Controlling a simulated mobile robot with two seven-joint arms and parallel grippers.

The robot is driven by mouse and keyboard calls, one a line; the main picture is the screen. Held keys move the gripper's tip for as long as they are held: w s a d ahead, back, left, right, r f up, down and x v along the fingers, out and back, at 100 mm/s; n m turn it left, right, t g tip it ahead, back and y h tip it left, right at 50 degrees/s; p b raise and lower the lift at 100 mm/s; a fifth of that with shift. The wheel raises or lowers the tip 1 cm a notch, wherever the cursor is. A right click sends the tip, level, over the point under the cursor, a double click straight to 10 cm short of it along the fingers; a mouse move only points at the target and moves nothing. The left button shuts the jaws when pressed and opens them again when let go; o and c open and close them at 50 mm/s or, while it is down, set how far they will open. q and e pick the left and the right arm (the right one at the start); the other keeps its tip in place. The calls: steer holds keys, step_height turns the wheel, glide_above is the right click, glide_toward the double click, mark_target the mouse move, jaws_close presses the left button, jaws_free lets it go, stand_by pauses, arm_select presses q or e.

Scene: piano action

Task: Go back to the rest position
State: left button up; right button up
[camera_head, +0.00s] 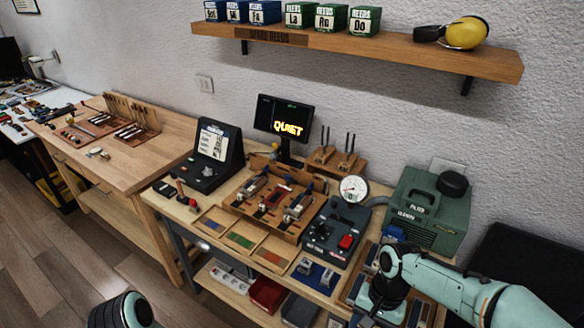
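My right arm comes in from the right edge, and its wrist bends down over the right end of the workbench (210,226). My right gripper (376,306) is low at the bottom edge of the view, over a wooden tray at the bench's front right. Its fingertips are not clear, so I cannot tell whether it is open or shut or holds anything. Part of my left arm shows as a dark and teal rounded link at the bottom left. My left gripper is out of view.
A green machine (425,212) stands behind my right wrist. Left of it are a round gauge (354,188), a dark control box with a red switch (335,236) and a wooden fixture (270,205). A monitor (284,117) reads QUIET. A shelf (400,50) hangs above. Open floor lies front left.

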steer(key=s+a+f+n+y, duration=0.1)
steer(key=a+f+y, duration=0.15)
steer(key=f, duration=1.75)
steer(key=s+a+f+t, duration=0.1)
steer(key=s+f, duration=1.1)
steer(key=f, duration=0.1)
steer(key=shift+s+a+n+t+h, duration=0.15)
steer(key=shift+a+n+t+h, duration=0.15)
steer(key=shift+a+n+h, duration=0.1)
